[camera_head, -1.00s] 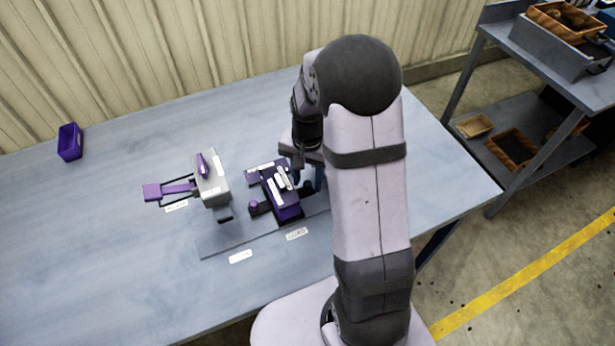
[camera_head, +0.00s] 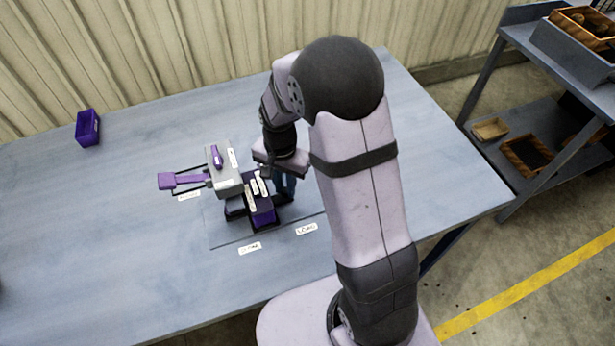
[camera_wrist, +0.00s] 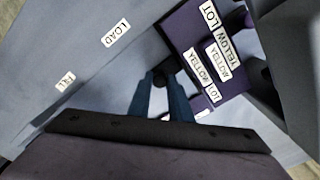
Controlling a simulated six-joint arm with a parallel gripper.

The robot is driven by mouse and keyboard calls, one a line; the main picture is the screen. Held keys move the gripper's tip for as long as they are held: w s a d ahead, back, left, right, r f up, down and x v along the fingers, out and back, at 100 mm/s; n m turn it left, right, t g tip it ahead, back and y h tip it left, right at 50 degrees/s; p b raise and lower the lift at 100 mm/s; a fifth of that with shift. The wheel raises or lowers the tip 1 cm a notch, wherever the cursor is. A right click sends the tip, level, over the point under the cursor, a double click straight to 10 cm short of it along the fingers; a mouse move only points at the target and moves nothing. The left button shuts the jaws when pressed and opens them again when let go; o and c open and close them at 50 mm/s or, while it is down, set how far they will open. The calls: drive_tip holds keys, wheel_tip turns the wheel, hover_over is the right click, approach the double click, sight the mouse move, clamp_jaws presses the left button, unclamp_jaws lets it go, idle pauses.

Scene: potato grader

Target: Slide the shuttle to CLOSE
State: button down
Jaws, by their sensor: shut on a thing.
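In the wrist view the shuttle (camera_wrist: 183,31) shows at upper right, with white YELLOW LOT labels on top. My gripper (camera_head: 286,186) is at the shuttle's right side, low over the table. In the wrist view my gripper (camera_wrist: 161,85) is shut on a dark handle piece beside the shuttle; the fingers partly hide it. The contact between shuttle and block is partly hidden.
A purple lever arm (camera_head: 182,181) sticks out left of the block. A purple bin (camera_head: 88,127) stands at the back left of the table (camera_head: 110,235). The front and left of the table are mostly clear. A shelf with trays (camera_head: 525,154) stands at the right.

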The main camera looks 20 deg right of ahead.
drive_tip(key=shift+a, duration=1.1)
drive_tip(key=c, duration=1.6)
unclamp_jaws()
drive_tip(key=shift+r, duration=0.1)
drive_tip(key=shift+r+b, duration=0.9)
drive_tip(key=shift+r, duration=2.7)
